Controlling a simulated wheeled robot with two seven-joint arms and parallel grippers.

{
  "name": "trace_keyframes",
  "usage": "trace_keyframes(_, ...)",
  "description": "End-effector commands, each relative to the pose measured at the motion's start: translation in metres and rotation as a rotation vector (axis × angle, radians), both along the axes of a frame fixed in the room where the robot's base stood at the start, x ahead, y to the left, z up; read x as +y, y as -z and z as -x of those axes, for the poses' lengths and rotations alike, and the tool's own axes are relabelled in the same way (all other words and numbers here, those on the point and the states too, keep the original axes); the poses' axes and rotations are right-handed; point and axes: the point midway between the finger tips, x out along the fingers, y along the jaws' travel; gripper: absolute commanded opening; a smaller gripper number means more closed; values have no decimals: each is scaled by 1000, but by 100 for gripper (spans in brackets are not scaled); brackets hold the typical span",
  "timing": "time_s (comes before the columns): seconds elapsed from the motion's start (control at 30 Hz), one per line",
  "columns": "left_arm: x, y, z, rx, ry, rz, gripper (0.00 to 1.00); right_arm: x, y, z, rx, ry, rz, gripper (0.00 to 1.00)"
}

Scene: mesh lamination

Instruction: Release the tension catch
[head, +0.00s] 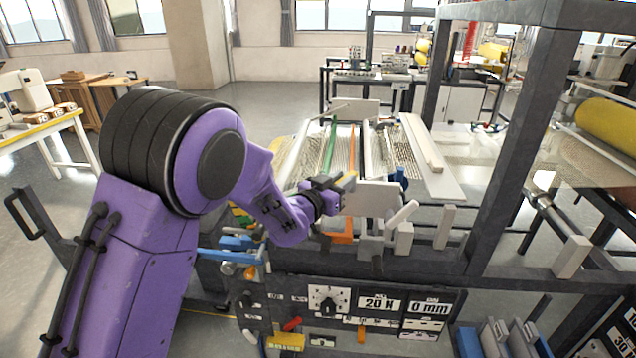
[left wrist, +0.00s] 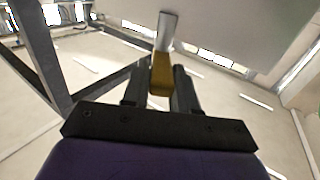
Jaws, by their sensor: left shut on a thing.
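My left gripper (head: 338,190) is at the left front of the mesh frame on the machine. In the left wrist view my left gripper (left wrist: 160,92) is shut on an ochre handle (left wrist: 161,75) with a grey metal end (left wrist: 167,30). I take this handle to be the tension catch, but its mount is hidden. The mesh (head: 345,142) lies stretched behind the gripper, with a green strip (head: 329,148) and an orange strip (head: 352,150) along it. My right gripper is not in view.
A white lever (head: 402,214) and pale blocks stand right of the gripper. A dark upright post (head: 515,150) rises farther right. The front panel (head: 350,303) below reads 20 N and 0 mm. A blue bar (head: 224,256) sticks out at the left. Open floor (head: 290,95) lies behind.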

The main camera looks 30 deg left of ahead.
Motion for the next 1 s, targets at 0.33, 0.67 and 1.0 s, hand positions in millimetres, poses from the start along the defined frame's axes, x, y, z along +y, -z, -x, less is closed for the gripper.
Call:
trace_keyframes(0.33, -1, 0, -1, 0, 4, 0, 47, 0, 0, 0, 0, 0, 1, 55)
trace_keyframes(0.67, 0, 1, 2, 0, 1, 0, 49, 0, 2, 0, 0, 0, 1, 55)
trace_keyframes(1.0, 11, 4, 72, -1, 1, 0, 49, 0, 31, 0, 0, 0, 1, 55)
